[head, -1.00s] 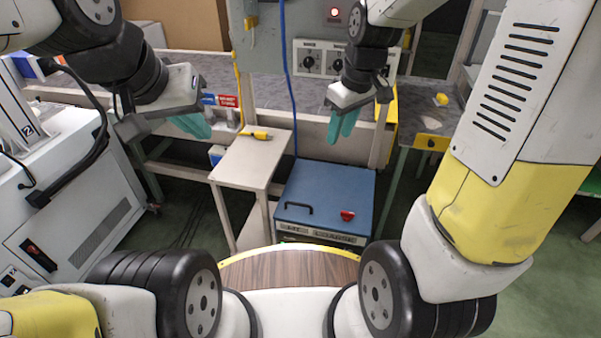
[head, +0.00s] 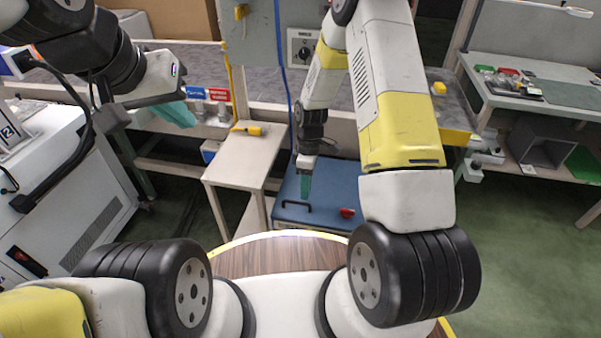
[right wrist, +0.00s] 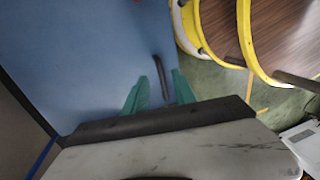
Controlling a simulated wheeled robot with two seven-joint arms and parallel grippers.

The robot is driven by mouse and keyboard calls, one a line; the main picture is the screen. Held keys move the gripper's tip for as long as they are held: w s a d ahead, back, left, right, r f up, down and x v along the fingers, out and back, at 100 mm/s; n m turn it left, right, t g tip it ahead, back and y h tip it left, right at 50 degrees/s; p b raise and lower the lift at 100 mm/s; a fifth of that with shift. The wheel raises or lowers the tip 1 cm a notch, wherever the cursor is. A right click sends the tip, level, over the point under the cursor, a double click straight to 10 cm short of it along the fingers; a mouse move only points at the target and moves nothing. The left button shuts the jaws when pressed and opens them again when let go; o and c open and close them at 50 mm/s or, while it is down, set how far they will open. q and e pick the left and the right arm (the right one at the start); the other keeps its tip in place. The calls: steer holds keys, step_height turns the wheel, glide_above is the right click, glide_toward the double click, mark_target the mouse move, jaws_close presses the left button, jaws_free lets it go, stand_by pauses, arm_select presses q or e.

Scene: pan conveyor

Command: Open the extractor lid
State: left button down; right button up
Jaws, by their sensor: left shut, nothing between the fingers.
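The extractor's blue lid (head: 338,185) is closed, with a black bar handle (head: 296,207) at its front left and a red knob (head: 347,213) to the right. My right gripper (head: 305,195) points down over the lid at the handle. In the right wrist view its teal fingers (right wrist: 157,91) are apart, and the dark handle (right wrist: 160,76) shows between them; I cannot tell whether they touch it. The blue lid (right wrist: 90,60) fills much of that view. My left gripper (head: 178,115) is shut and empty, high at the left, away from the extractor.
A small beige table (head: 243,150) with a yellow tool (head: 252,130) stands left of the extractor. A white machine (head: 75,190) is at the left. A workbench (head: 540,90) stands at the right, with open green floor in front of it.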

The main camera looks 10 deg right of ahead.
mark_target(306, 209)
steer(key=f, duration=0.4)
steer(key=shift+s+a, duration=0.1)
steer(key=shift+s, duration=0.3)
jaws_close()
stand_by(1.0)
